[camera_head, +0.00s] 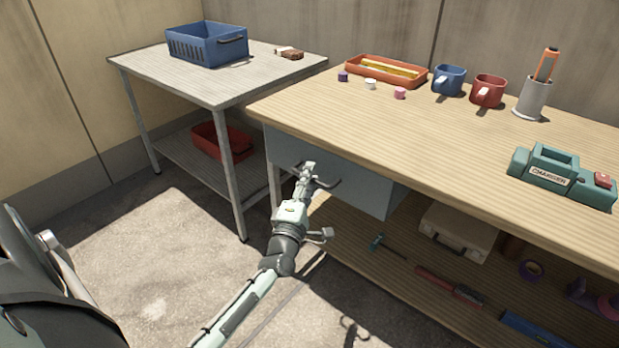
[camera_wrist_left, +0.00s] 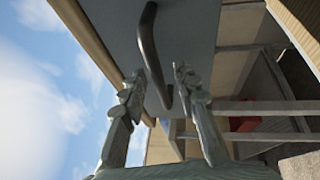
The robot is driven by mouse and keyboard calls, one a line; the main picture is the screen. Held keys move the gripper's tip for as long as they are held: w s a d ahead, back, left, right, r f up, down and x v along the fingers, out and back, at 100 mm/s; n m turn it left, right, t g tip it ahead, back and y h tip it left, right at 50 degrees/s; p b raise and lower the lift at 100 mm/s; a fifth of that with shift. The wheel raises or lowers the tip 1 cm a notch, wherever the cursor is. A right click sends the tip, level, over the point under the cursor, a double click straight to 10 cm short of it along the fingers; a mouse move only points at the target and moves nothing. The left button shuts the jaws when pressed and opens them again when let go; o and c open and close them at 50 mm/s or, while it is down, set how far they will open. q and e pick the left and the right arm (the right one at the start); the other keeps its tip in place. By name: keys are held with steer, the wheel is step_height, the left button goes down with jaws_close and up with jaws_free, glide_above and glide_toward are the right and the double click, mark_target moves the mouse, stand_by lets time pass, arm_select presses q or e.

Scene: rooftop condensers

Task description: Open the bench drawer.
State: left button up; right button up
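The bench drawer (camera_head: 366,181) has a plain grey-blue front just under the wooden bench top and looks shut. It also shows in the left wrist view (camera_wrist_left: 196,32). Its dark bar handle (camera_head: 327,185) is partly behind my left gripper (camera_head: 309,171) in the head view. In the left wrist view, the curved handle (camera_wrist_left: 150,52) runs down between the two spread fingers of my left gripper (camera_wrist_left: 156,84). The fingers are open, and I see no clear contact with the handle. My right gripper is not in view.
The wooden bench top (camera_head: 440,140) holds an orange tray, two mugs, a pen cup and a teal charger (camera_head: 560,178). Its lower shelf holds a case and tools. A metal table (camera_head: 170,75) with a blue basket (camera_head: 205,45) stands left. Floor in front is clear.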

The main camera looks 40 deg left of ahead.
arm_select(q)
jaws_close()
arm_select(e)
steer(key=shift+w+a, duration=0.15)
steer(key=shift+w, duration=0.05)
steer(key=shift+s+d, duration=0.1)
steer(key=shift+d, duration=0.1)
